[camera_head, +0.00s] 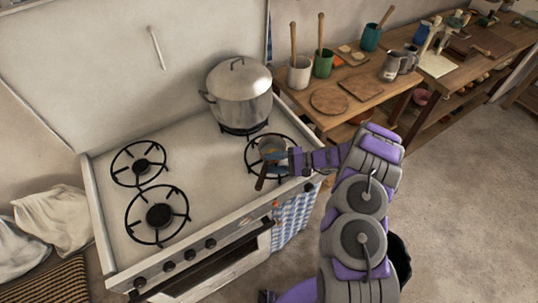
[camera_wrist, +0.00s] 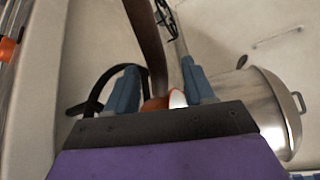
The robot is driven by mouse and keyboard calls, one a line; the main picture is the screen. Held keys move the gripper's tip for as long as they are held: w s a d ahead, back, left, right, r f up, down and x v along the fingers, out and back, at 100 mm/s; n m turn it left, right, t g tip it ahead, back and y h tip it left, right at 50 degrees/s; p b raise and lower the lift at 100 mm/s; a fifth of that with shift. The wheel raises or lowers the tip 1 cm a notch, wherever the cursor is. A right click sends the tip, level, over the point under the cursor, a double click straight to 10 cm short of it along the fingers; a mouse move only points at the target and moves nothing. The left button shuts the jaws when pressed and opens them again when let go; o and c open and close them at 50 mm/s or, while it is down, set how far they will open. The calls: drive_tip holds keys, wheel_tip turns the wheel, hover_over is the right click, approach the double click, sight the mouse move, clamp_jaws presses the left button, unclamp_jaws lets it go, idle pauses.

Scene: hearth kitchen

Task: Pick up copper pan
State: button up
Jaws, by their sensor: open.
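The copper pan (camera_head: 272,147) is a small pan on the front right burner of the white stove. Its brown handle (camera_head: 262,178) points toward the stove's front edge. My gripper (camera_head: 278,158) is at the pan's near right side, close to where the handle joins. In the wrist view, my gripper's blue fingers (camera_wrist: 159,80) are open, with the brown handle (camera_wrist: 147,40) showing between them. An orange-copper bit of the pan (camera_wrist: 155,103) shows low between the fingers. Whether either finger touches the pan cannot be told. My gripper hides part of the pan.
A large lidded steel pot (camera_head: 240,95) stands on the back right burner, close behind the pan; it also shows in the wrist view (camera_wrist: 262,105). The left burners (camera_head: 160,215) are empty. A blue checked towel (camera_head: 293,215) hangs at the stove front. A wooden table (camera_head: 350,110) holds several utensils.

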sight(264, 165)
drive_tip(key=shift+a+f, duration=0.2)
drive_tip(key=shift+a, duration=0.4)
drive_tip(key=shift+a+f, duration=0.2)
drive_tip(key=shift+a, duration=0.4)
drive_tip(key=shift+d+r, duration=0.15)
drive_tip(key=shift+d, duration=0.45)
drive_tip(key=shift+s+a, duration=0.1)
drive_tip(key=shift+a, duration=0.95)
drive_tip(key=c, duration=0.5)
drive_tip(key=shift+c, duration=0.8)
drive_tip(key=shift+d, duration=0.2)
drive_tip(key=shift+c, duration=0.9)
drive_tip(key=shift+d, duration=0.65)
clamp_jaws()
